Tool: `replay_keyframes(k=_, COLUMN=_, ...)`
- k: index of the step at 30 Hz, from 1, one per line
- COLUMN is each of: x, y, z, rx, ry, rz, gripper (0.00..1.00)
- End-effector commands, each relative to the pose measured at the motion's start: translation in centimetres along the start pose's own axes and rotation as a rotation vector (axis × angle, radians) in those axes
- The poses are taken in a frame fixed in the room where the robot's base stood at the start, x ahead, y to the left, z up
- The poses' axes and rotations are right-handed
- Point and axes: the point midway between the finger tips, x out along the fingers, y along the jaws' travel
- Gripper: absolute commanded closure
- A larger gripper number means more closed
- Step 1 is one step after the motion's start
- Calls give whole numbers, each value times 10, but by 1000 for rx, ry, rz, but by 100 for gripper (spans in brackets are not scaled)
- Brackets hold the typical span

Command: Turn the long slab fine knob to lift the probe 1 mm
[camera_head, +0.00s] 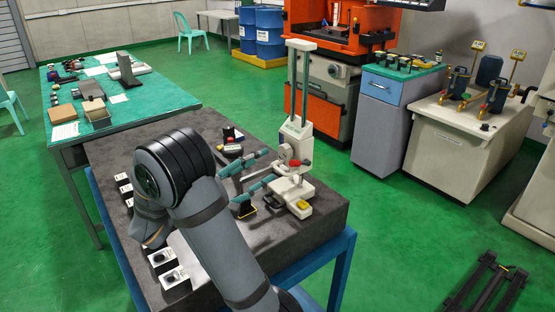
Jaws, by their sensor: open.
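A white height gauge (296,132) with two tall columns stands upright on the dark granite slab (320,213). Its light head sits low on the columns, and a small red part (295,163) shows at the front of the head. I cannot tell which part is the long slab fine knob, and the probe tip is too small to make out. My gripper (272,165) has two teal fingers, spread apart and pointing right toward the gauge head. They appear empty; whether a finger touches the gauge is unclear. My arm hides the gripper's body and part of the slab.
Small black-and-white boxes (162,258) line the slab's left side. A small dark item with red (232,138) lies behind my gripper. A green-topped table (165,97) stands at the left, a grey cabinet (379,117) at the right.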

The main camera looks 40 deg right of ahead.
Motion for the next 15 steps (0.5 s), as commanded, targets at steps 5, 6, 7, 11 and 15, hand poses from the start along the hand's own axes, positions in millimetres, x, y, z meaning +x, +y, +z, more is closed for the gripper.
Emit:
replay_keyframes(k=5, x=36, y=-1, z=2, rx=-2, ry=-4, rz=-6, gripper=49)
replay_keyframes(k=6, x=43, y=-1, z=2, rx=-1, ry=-3, rz=-5, gripper=49)
replay_keyframes(k=7, x=49, y=-1, z=2, rx=0, ry=-4, rz=-5, gripper=49)
replay_keyframes(k=11, x=67, y=-1, z=2, rx=-1, ry=-3, rz=-4, gripper=49)
replay_keyframes(k=15, x=78, y=-1, z=1, rx=0, ry=-1, rz=-4, gripper=49)
